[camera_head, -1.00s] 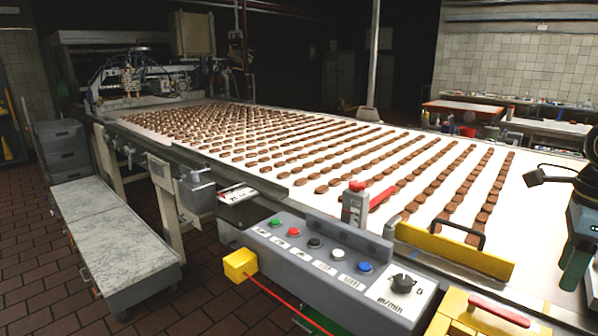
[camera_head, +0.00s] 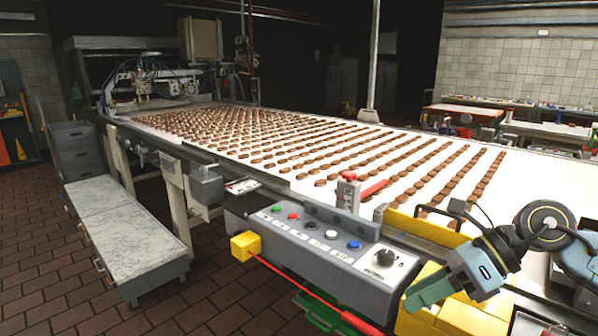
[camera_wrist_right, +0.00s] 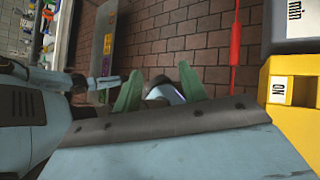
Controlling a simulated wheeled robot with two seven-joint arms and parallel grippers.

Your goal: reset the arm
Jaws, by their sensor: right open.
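My right arm (camera_head: 530,235) comes in from the right in the head view, bent over the near right end of the conveyor. My right gripper (camera_head: 425,292) points left and down, beside the yellow box and near the control panel. In the right wrist view its two green fingers (camera_wrist_right: 160,88) stand apart, so it is open. A small pale rounded thing shows between or beyond the fingers, and I cannot tell what it is. My left gripper is not in view.
The conveyor (camera_head: 515,185) carries rows of brown biscuits. The control panel (camera_head: 300,245) with coloured buttons and a knob lies left of my gripper. A yellow box (camera_head: 425,320) is close by. Brick floor is open at lower left.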

